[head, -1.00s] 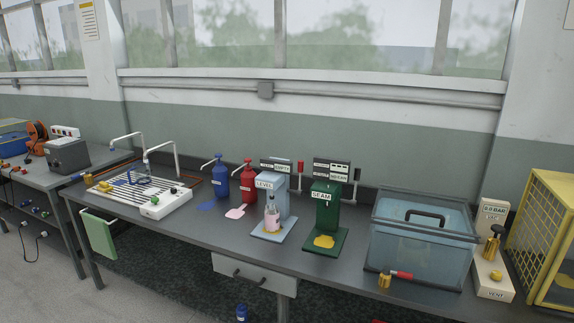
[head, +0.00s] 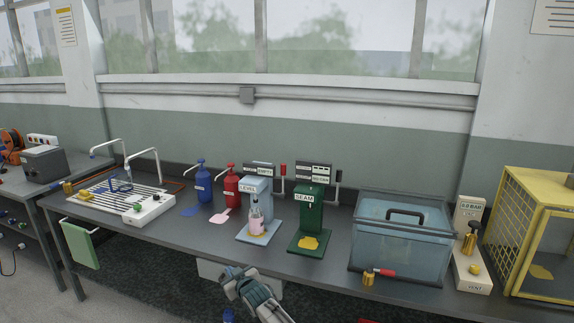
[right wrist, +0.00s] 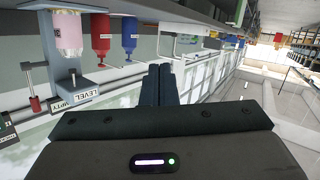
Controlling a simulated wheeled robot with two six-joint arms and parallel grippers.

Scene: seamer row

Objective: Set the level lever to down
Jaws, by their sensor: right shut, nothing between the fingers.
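The light-blue LEVEL station (head: 259,190) stands on the bench, with a bottle of pink liquid (head: 256,219) on its base. Its lever has a red handle (head: 283,169) at the station's right, with the red end up. In the upside-down right wrist view, the LEVEL station (right wrist: 82,85) and the red lever handle (right wrist: 35,104) are at the left. My right gripper (head: 233,272) is in front of the bench edge, below and apart from the station. In the right wrist view its fingers (right wrist: 158,85) are together and empty. My left gripper is not seen.
The green SEAM station (head: 310,212) with a dark-handled lever (head: 338,178) stands just right of the LEVEL lever. Red (head: 231,188) and blue (head: 203,187) pump bottles stand left. A lidded clear tank (head: 400,245) is further right. Colored puddles lie on the bench.

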